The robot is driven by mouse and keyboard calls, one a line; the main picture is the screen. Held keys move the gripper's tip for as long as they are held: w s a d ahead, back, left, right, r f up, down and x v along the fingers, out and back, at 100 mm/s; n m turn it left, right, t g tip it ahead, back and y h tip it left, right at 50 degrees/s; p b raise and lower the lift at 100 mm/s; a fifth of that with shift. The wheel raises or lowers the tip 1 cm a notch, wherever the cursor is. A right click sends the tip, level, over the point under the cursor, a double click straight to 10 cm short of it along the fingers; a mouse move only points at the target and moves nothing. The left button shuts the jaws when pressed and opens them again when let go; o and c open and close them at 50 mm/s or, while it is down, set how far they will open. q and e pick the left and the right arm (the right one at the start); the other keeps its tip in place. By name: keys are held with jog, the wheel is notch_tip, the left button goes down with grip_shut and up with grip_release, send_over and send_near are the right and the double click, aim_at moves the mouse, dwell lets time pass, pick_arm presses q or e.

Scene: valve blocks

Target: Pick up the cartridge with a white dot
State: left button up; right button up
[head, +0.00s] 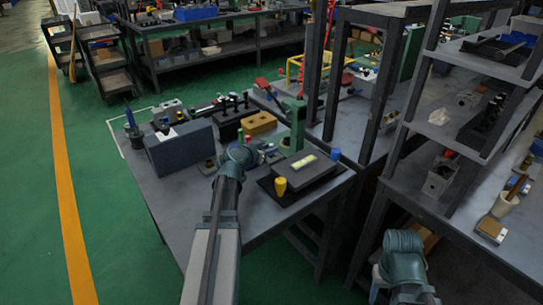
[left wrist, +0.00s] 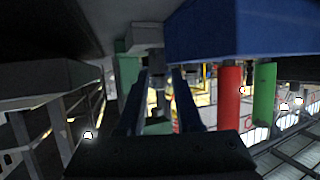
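My left gripper (head: 252,156) is over the table among small parts, beside the green press-like stand (head: 296,122). In the left wrist view its two dark fingers (left wrist: 160,100) stand apart, with a grey post and a green block (left wrist: 129,72) seen behind the gap. A red cylinder (left wrist: 230,95), a green piece (left wrist: 265,92) and a large blue block (left wrist: 230,30) show right of the fingers, apart from them. I cannot make out a cartridge with a white dot for certain; bright spots there may be lamps. My right arm shows at the lower right, its gripper unseen.
The work table (head: 185,228) holds a dark grey box (head: 180,147), a tan block with holes (head: 259,123), a black rack (head: 232,118), a flat dark plate (head: 302,170) and a yellow knob (head: 280,186). Shelves (head: 450,133) crowd the right. Green floor is free at left.

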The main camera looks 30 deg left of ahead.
pick_arm(q)
jog(key=shift+b+x, duration=1.1)
jog(key=shift+x, duration=1.5)
jog(key=shift+s, duration=0.1)
grip_shut()
